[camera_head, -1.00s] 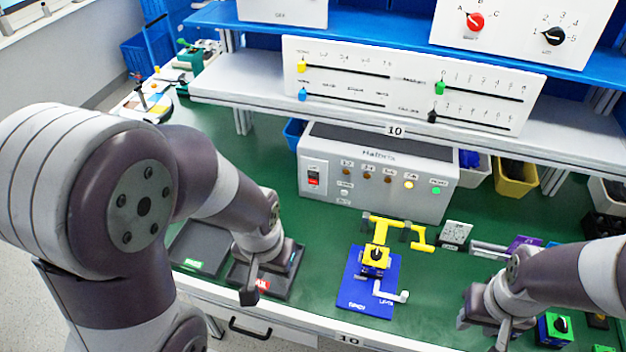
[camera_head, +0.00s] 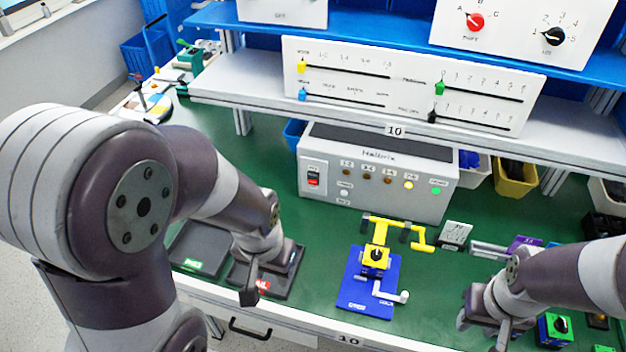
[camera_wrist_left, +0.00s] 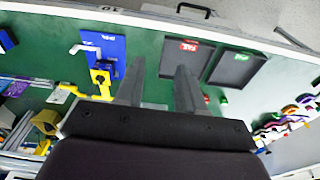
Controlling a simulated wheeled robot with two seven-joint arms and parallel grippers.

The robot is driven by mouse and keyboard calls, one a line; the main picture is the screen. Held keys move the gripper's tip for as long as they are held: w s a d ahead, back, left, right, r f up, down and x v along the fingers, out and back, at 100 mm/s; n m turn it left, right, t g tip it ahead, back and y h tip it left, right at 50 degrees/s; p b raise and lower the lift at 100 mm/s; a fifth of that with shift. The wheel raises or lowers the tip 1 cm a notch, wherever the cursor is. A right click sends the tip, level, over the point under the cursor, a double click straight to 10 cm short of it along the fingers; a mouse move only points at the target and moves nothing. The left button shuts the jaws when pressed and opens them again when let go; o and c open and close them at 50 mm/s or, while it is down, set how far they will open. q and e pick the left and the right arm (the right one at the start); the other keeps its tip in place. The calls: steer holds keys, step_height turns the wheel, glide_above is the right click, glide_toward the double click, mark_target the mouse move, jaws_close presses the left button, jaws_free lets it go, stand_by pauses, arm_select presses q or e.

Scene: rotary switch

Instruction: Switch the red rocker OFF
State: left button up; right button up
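The red rocker (camera_head: 314,177) is a small red and black switch in a pale frame on the left of the white control box's (camera_head: 325,203) front face. Which way the rocker is tipped is too small to tell. My left gripper (camera_head: 250,292) is low in the head view, in front of the box and to the left, apart from the rocker. In the left wrist view my left gripper (camera_wrist_left: 158,72) shows two separated fingers with nothing between them. My right gripper (camera_head: 500,335) is at the lower right, far from the rocker; its finger gap is not clear.
Dark trays (camera_head: 199,246) lie on the green table beside and under my left arm. A blue plate (camera_head: 355,298) with a yellow fixture (camera_head: 381,236) stands in front of the box. A shelf with a slider panel (camera_head: 400,88) overhangs behind it. Green table is clear just before the box.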

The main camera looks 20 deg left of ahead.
arm_select(q)
jaws_close()
stand_by(1.8)
